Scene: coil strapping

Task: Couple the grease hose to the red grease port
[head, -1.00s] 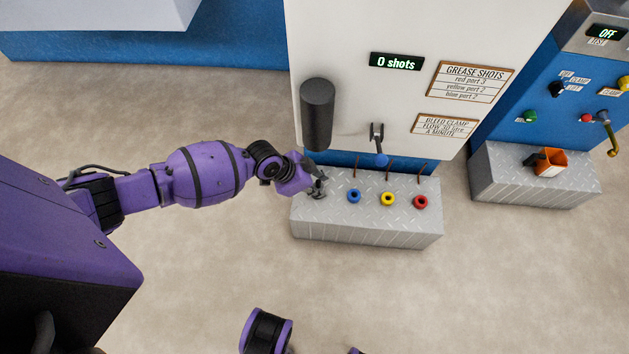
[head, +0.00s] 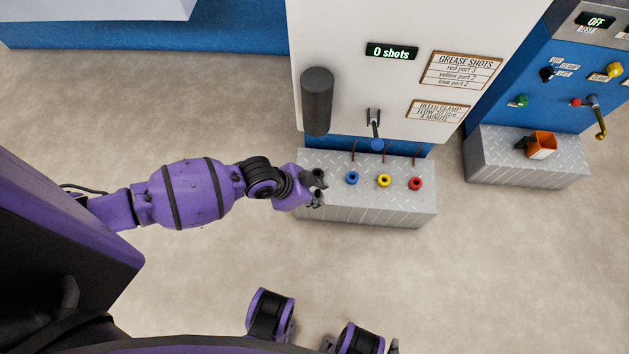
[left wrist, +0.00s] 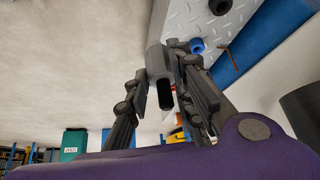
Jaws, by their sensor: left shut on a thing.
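The red grease port (head: 415,184) is a ring on the metal tread-plate block, right of the yellow port (head: 383,180) and blue port (head: 351,178). My left gripper (head: 318,188) is at the block's left end, left of the blue port and apart from the red one. In the left wrist view its fingers (left wrist: 167,85) are shut on a grey cylindrical piece with a dark end, which looks like the grease hose coupling (left wrist: 157,62). The blue port also shows there (left wrist: 197,46). Parts of my right arm show at the bottom; I cannot make out its gripper.
The tread-plate block (head: 390,213) stands against a white cabinet (head: 345,40) whose display reads 0 shots. A dark cylinder (head: 317,100) and a blue-tipped lever (head: 376,143) stick out above the block. Another block with an orange container (head: 542,146) is at right. Floor in front is clear.

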